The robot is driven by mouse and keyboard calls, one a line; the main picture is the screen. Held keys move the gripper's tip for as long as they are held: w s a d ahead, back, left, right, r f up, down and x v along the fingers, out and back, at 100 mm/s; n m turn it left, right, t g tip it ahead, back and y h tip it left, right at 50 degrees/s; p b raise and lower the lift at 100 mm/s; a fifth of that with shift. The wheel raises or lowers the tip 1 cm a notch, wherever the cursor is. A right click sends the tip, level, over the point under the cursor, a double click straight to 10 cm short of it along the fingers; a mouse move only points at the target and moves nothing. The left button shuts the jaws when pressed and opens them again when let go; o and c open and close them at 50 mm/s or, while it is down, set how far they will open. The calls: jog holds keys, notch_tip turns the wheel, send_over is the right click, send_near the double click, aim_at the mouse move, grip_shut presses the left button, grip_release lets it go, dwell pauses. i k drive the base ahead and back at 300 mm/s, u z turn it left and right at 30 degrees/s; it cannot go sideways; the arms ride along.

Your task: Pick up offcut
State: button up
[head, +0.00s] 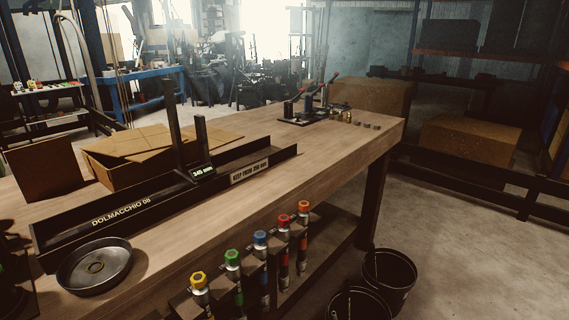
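I cannot make out a piece that is clearly the offcut. A long black measuring trough (120,208) marked "DOLMACCHIO D8" runs along the workbench, with a small display (202,171) and a label (249,172) reading "KEEP FROM 200 mm". No hose piece can be told apart inside its dark channel. My gripper is not in view.
The wooden bench (330,155) carries an open cardboard box (112,171) behind the trough. A lever tool (305,112) and several small fittings (348,117) sit at its far end. Several colour-capped tools (232,262) line the front edge. Floor (470,260) at right is clear.

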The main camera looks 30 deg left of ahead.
aim_at(57, 242)
jog(key=u, duration=0.2)
jog(key=i, duration=0.6)
jog(key=u, duration=0.9)
jog(key=i, duration=0.4)
jog(key=u, duration=0.5)
